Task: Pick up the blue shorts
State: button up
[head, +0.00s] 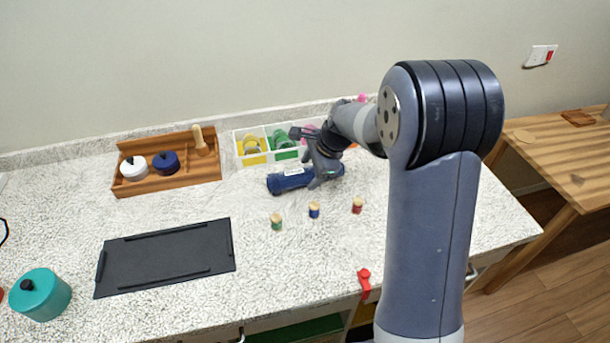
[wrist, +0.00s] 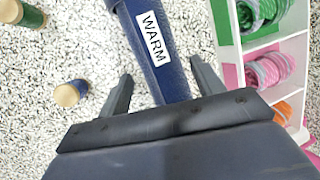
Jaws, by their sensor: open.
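I see nothing that is clearly a pair of blue shorts. A dark blue, long rounded item (head: 288,181) lies on the speckled counter in front of the divided tray. In the wrist view this blue item (wrist: 172,80) has a white label reading "WARM". My gripper (head: 320,178) is over the right part of it, pointing down. In the wrist view my gripper (wrist: 160,84) is open, with one finger on each side of the item. I cannot tell whether the fingers touch it. Part of it is hidden behind my gripper.
A white divided tray (head: 267,159) with rolled striped cloths stands just behind. Small cork-topped jars, green (head: 277,223), blue (head: 314,211) and red (head: 357,206), stand in front. A wooden box (head: 190,178), a black tray (head: 170,258) and a teal pot (head: 42,296) are left.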

jog(key=shift+x, duration=0.85)
jog(key=c, duration=0.9)
